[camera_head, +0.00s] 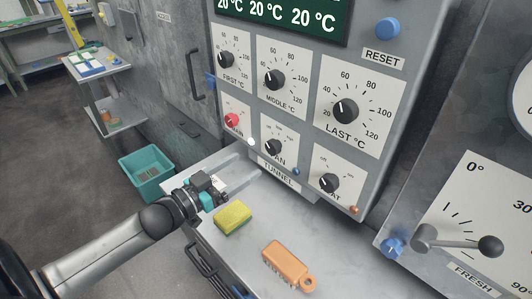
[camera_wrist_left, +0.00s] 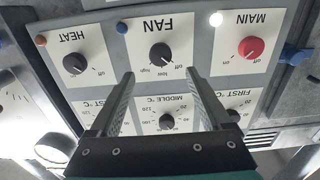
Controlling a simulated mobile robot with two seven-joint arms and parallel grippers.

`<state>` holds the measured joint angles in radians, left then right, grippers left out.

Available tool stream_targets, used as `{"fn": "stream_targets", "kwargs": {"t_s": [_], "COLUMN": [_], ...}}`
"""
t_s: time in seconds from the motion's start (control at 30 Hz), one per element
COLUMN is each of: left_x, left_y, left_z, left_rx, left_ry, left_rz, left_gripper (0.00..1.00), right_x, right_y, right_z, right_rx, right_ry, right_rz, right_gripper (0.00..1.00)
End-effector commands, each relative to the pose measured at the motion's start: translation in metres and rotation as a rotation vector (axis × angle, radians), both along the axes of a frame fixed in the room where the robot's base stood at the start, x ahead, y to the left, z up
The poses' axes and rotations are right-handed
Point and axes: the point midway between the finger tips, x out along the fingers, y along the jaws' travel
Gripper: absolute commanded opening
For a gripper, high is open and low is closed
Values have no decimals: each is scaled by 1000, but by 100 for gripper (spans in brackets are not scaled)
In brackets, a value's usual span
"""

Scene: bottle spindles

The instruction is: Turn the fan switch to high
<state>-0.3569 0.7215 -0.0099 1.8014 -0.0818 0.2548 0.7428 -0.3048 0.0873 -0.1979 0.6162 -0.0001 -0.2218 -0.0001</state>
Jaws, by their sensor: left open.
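The fan switch is a black knob (camera_head: 272,146) with a white mark on the grey control panel. My left gripper (camera_head: 250,164) is open and empty, reaching in from the left just below and in front of it. In the left wrist view the panel appears upside down. There the fan knob (camera_wrist_left: 161,56) lies just beyond and between the two spread fingertips (camera_wrist_left: 160,74), apart from them. Its mark appears to point towards "off"; "low" and "high" are printed beside it. My right gripper is not in view.
The red main knob (camera_head: 232,121) and the black heat knob (camera_head: 329,182) flank the fan knob. Temperature knobs (camera_head: 345,111) sit above. A yellow sponge (camera_head: 233,217) and an orange brush (camera_head: 287,262) lie on the metal ledge below. A teal bin (camera_head: 147,178) stands at left.

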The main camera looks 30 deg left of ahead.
Motion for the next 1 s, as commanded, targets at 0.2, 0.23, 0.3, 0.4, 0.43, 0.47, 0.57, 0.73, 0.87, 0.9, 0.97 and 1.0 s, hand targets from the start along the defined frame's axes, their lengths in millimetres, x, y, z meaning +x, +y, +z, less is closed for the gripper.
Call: {"fn": "stream_targets", "kwargs": {"t_s": [0.2,0.23,0.3,0.4,0.43,0.47,0.57,0.73,0.87,0.9,0.97,1.0], "left_x": [28,32,41,52,56,59,68,77,80,80,80,80], "left_y": [-10,-11,-14,-18,-19,-20,-23,-27,-28,-28,-28,-28], "left_z": [0,1,0,0,1,1,0,0,0,0,0,0], "left_rx": [0,1,1,0,0,1,0,0,0,0,0,0], "left_ry": [-2,-3,-3,-3,-3,-3,-1,-1,1,1,1,1], "left_rz": [0,0,0,0,0,0,1,0,0,0,0,0], "left_gripper": [82,82,82,82,82,82,82,82,82,82,82,82], "right_x": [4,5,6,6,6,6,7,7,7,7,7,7], "right_y": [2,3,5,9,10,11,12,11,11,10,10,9], "right_z": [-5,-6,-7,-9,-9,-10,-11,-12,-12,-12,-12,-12], "right_rx": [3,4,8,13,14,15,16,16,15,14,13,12], "right_ry": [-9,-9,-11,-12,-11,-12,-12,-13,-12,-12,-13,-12], "right_rz": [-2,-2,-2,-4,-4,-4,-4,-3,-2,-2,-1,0], "right_gripper": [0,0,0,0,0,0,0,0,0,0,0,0]}}
